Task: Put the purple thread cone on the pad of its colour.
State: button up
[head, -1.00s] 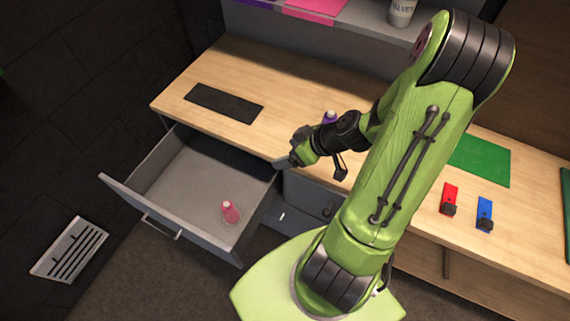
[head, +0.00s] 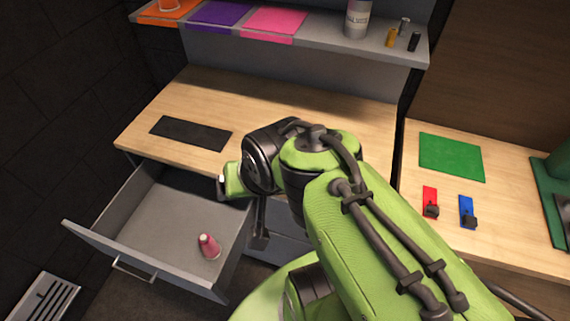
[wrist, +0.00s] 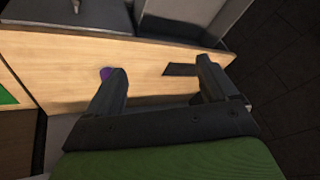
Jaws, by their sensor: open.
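The purple thread cone (wrist: 106,73) shows in the wrist view as a small purple shape on the wooden desk, partly covered by the left finger. In the head view my arm hides it. The purple pad (head: 219,15) lies on the raised grey shelf, between an orange and a pink pad. My gripper (wrist: 163,80) is open, with nothing held between its fingers; the cone is near the left finger, not between them. In the head view my gripper is mostly hidden by my arm, over the desk's front edge near the drawer.
The open grey drawer (head: 140,245) holds a pink thread cone (head: 208,247). A black mat (head: 190,133) lies on the desk. The shelf also carries the orange pad (head: 170,10), pink pad (head: 274,22) and a bottle (head: 357,20). A green pad (head: 451,156) lies on the right desk.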

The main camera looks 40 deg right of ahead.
jog(key=w+d+f+m+t+y+b, duration=0.1)
jog(key=w+d+f+m+t+b, duration=0.1)
jog(key=w+d+f+m+b, duration=0.45)
jog(key=w+d+f+m+t+y+b, duration=0.1)
jog(key=d+f+m+b, duration=0.3)
jog(key=f+m, duration=0.55)
jog(key=s+d+f+m+t+h+b, duration=0.1)
jog(key=s+d+m+t+h+b, duration=0.15)
jog(key=d+m, duration=0.6)
jog(key=s+d+m+t+h+b, duration=0.1)
jog(key=d+m+t+h, duration=0.2)
jog(key=d+m, duration=0.5)
jog(key=shift+m, duration=0.25)
jog(key=b+x, duration=0.1)
jog(key=x, duration=0.4)
jog(key=a+x, duration=0.1)
jog(key=x, duration=0.4)
jog(key=b+x, duration=0.1)
jog(key=x, duration=0.4)
jog(key=shift+a+f+b, duration=0.3)
jog(key=shift+r, duration=0.1)
jog(key=c, duration=1.3)
notch_tip(320, 180, up, 10)
jog(key=p, duration=0.5)
